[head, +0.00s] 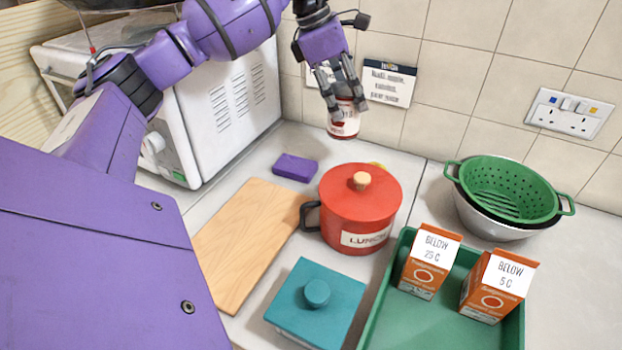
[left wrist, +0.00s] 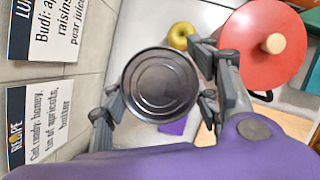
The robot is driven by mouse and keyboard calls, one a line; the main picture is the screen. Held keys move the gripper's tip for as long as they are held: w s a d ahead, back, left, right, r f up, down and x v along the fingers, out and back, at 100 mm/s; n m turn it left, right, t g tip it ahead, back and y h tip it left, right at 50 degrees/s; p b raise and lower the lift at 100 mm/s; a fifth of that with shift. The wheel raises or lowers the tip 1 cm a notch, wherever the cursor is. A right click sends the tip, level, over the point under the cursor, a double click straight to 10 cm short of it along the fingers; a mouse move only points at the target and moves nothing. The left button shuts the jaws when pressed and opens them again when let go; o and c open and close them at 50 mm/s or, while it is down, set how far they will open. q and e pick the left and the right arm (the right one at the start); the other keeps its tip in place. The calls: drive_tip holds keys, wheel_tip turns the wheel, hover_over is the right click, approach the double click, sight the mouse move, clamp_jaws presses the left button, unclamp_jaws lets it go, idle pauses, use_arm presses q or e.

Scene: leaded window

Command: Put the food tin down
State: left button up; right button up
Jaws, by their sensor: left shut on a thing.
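A food tin (head: 343,122) with a red and white label is held in my left gripper (head: 341,97), up in front of the tiled wall and behind the red pot. In the left wrist view the tin (left wrist: 160,85) shows its round grey metal end between the fingers of the gripper (left wrist: 157,108). The fingers are shut on its sides. The tin appears to be above the worktop, not touching it. My right gripper is in neither view.
A red pot (head: 360,205) labelled LUNCH stands below the tin, with a yellow apple (left wrist: 181,36) behind it. A purple sponge (head: 295,167), wooden board (head: 245,240), teal lidded box (head: 316,305), green tray (head: 418,325) with two cartons, and green colander (head: 510,185) surround it.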

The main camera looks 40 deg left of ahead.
use_arm(q)
wheel_tip(320, 180, down, 12)
drive_tip(key=shift+d+r+p, duration=0.1)
drive_tip(key=shift+p, duration=0.25)
drive_tip(key=shift+f, duration=0.25)
drive_tip(key=o, duration=1.6)
drive_tip(key=shift+c, duration=0.2)
drive_tip(key=shift+r, duration=0.1)
